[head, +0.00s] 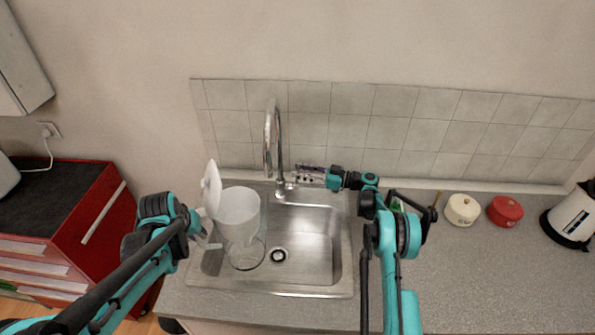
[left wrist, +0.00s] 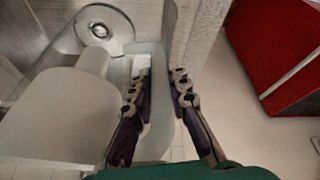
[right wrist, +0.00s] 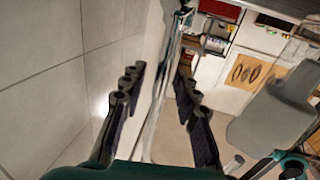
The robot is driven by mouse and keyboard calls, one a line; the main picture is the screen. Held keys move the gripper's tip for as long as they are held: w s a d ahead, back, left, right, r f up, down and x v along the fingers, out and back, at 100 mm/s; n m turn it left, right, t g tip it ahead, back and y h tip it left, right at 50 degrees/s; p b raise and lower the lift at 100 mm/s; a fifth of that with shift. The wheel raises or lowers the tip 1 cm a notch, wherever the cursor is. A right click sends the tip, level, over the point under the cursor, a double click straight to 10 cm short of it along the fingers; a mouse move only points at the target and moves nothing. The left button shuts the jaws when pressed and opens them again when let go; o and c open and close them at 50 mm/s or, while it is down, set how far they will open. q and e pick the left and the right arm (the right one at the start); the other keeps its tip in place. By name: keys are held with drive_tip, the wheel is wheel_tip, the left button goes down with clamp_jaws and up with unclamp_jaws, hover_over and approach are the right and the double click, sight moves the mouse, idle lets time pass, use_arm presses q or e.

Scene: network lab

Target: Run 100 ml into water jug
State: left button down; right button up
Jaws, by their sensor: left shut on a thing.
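The water jug (head: 239,215) is a clear pitcher with a whitish upper part. It is over the left side of the sink, its white lid (head: 211,188) standing open on the left. My left gripper (head: 209,241) is shut on the jug at its left side; the left wrist view shows the jug (left wrist: 50,125) close by. The chrome tap (head: 279,145) arches over the sink, its spout near the jug's opening. No water stream is clear. My right gripper (head: 300,174) is beside the tap's base, fingers apart, with a thin metal part (right wrist: 159,90) between them.
The steel sink (head: 318,245) has a drain (head: 278,255) right of the jug. A cream pot (head: 462,210), a red pot (head: 505,211) and a kettle (head: 572,215) stand on the right counter. A red cabinet (head: 85,225) is at left. A tiled wall (head: 400,125) closes the back.

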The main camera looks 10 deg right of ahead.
drive_tip(key=shift+w+a, duration=0.3)
drive_tip(key=shift+a, duration=0.35)
clamp_jaws()
drive_tip(key=shift+s, duration=0.15)
drive_tip(key=shift+s+a+f+n+y, duration=0.15)
drive_tip(key=shift+s+n+y, duration=0.15)
drive_tip(key=shift+s+n, duration=0.75)
drive_tip(key=shift+s+a+f+n+y, duration=0.2)
drive_tip(key=shift+s+n, duration=0.25)
drive_tip(key=shift+n, duration=0.7)
drive_tip(key=shift+s+a+f+n+y, duration=0.1)
drive_tip(key=shift+s+f+n+y, duration=0.25)
drive_tip(key=shift+n, duration=0.75)
drive_tip(key=shift+s+r, duration=0.1)
drive_tip(key=shift+s, duration=0.05)
unclamp_jaws()
